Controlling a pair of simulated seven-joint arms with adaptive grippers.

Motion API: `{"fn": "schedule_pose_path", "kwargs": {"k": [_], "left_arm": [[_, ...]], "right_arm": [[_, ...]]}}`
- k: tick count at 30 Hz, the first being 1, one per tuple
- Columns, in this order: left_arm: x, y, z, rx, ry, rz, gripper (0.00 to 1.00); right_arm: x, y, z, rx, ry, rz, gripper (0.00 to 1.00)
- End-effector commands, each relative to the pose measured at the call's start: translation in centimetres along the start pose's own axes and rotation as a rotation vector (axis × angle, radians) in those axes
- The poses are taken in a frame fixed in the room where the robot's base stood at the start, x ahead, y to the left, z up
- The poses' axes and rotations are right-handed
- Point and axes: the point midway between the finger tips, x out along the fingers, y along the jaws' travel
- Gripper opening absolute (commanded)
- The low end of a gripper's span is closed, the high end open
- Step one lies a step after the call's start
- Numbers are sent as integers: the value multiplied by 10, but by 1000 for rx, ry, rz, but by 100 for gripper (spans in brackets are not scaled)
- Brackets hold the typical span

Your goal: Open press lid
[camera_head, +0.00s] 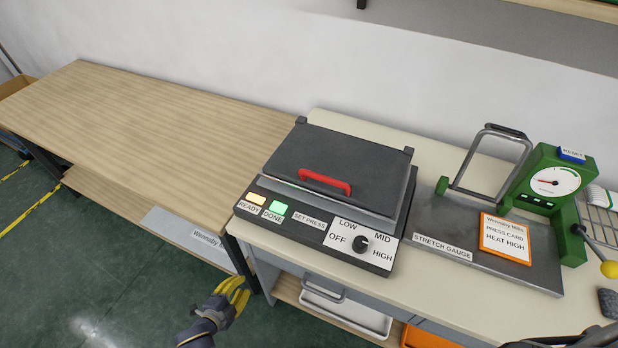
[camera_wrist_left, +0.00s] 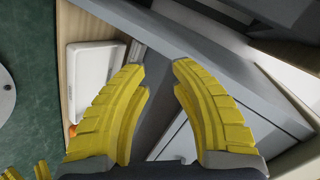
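The press (camera_head: 319,222) stands on the bench with its dark grey lid (camera_head: 345,160) down. A red handle (camera_head: 325,182) is on the lid's front part. The panel has a lit yellow READY button (camera_head: 257,199), a lit green DONE button (camera_head: 278,207) and a dial (camera_head: 361,243). My left gripper (camera_head: 237,286) is low in front of the bench, left of and below the press, apart from it. In the left wrist view its yellow fingers (camera_wrist_left: 158,68) are apart with nothing between them. Cut-off yellow pieces at that view's lower left may be my right gripper (camera_wrist_left: 27,172).
Right of the press are a stretch gauge (camera_head: 443,246), an orange-edged press card (camera_head: 505,238) and a green gauge stand (camera_head: 551,190). The bench front has a drawer handle (camera_head: 323,289), with a white tray (camera_head: 345,313) below. The wooden table (camera_head: 150,125) at left is clear.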

Motion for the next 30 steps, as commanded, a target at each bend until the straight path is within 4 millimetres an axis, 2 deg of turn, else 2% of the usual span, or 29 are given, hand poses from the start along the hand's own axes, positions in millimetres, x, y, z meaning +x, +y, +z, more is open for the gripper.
{"fn": "schedule_pose_path", "kwargs": {"k": [1,6,9,13,15,18,21,25,30], "left_arm": [[-6,-26,-24,72,59,-39,23],[-42,-96,-110,312,244,-169,23],[-69,-125,-153,421,334,-242,23],[-103,-157,-198,525,426,-333,23],[-119,-180,-220,561,472,-393,23],[-135,-214,-242,585,525,-476,23],[-145,-240,-254,591,558,-537,23],[-151,-257,-263,592,579,-579,23],[-145,-265,-272,590,585,-591,23]], "right_arm": [[0,0,0,0,0,0,83],[0,0,0,0,0,0,83],[0,0,0,0,0,0,83],[0,0,0,0,0,0,83],[0,0,0,0,1,0,83],[0,0,0,0,1,0,83],[0,0,0,0,1,0,83],[0,0,0,0,0,0,83],[0,0,0,0,0,0,83]]}}
